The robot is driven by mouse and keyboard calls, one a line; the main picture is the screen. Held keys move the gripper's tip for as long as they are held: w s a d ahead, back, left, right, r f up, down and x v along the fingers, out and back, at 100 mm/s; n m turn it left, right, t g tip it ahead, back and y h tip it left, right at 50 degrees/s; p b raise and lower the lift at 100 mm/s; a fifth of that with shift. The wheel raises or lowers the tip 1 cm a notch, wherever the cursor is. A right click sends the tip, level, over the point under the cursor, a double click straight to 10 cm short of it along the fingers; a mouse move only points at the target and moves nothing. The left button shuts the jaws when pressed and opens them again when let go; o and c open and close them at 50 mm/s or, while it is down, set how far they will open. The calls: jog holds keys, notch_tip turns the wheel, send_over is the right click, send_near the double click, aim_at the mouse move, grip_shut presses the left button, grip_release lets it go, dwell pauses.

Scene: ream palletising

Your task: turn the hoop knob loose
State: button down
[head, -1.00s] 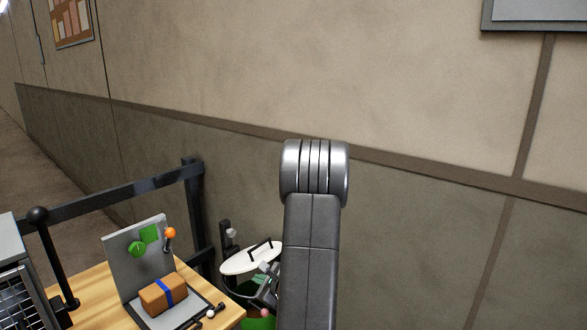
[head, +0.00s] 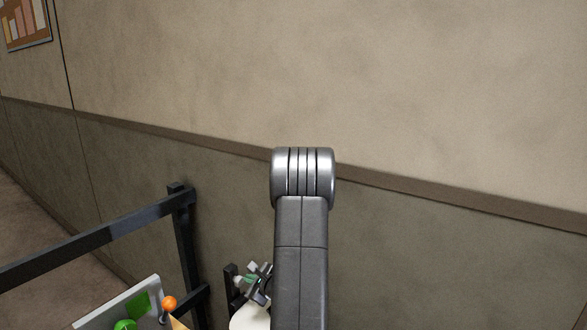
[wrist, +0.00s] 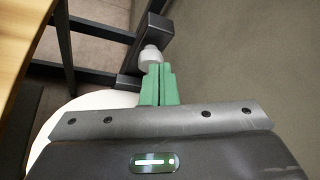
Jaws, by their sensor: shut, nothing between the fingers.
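A pale grey knob (wrist: 151,54) sits on a black post (wrist: 156,28) in the wrist view. I take it as the hoop knob. My gripper (wrist: 159,70) has its green fingers shut together with nothing between them. The fingertips are right at the knob and overlap its lower edge in the picture; I cannot tell whether they touch it. In the head view my gripper (head: 252,279) is low in the picture, beside the knob (head: 239,283) and the post (head: 230,284). No hoop can be made out.
A white round lid (head: 249,319) lies below my gripper, partly hidden by my arm. A dark rail frame (head: 186,240) stands to the left, near the wall. A grey panel (head: 95,318) with a green ball (head: 125,325) and an orange ball (head: 169,303) is at lower left.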

jog(key=shift+w+a+f+b, duration=0.25)
jog(key=shift+w+a+b, duration=0.2)
jog(key=shift+a+b, duration=0.1)
jog(key=shift+w+a+r+b, duration=0.2)
jog(key=shift+w+a+b, duration=0.25)
jog(key=shift+a, duration=0.4)
jog(key=shift+f+b, duration=0.35)
jog(key=shift+b, duration=0.35)
jog(key=shift+s+a+f+b, duration=0.3)
jog(key=shift+s+b, duration=0.15)
jog(key=shift+b, duration=1.2)
jog(key=shift+s+a+f+b, duration=0.25)
jog(key=shift+s+b, duration=0.2)
jog(key=shift+b, duration=1.2)
jog(key=shift+s+a+r, duration=0.1)
jog(key=shift+a+r, duration=0.05)
jog(key=shift+s+d+r+b, duration=0.1)
jog(key=shift+s+d+b, duration=0.15)
jog(key=shift+s+d, duration=0.5)
jog(key=shift+s+d+b, duration=0.25)
jog(key=shift+s+d, duration=0.2)
jog(key=shift+d, duration=0.45)
jog(key=shift+s+d+r+b, duration=0.1)
jog(key=shift+s+d+b, duration=0.15)
jog(key=shift+s+d, duration=0.5)
jog(key=shift+w, duration=0.2)
jog(key=shift+d, duration=0.15)
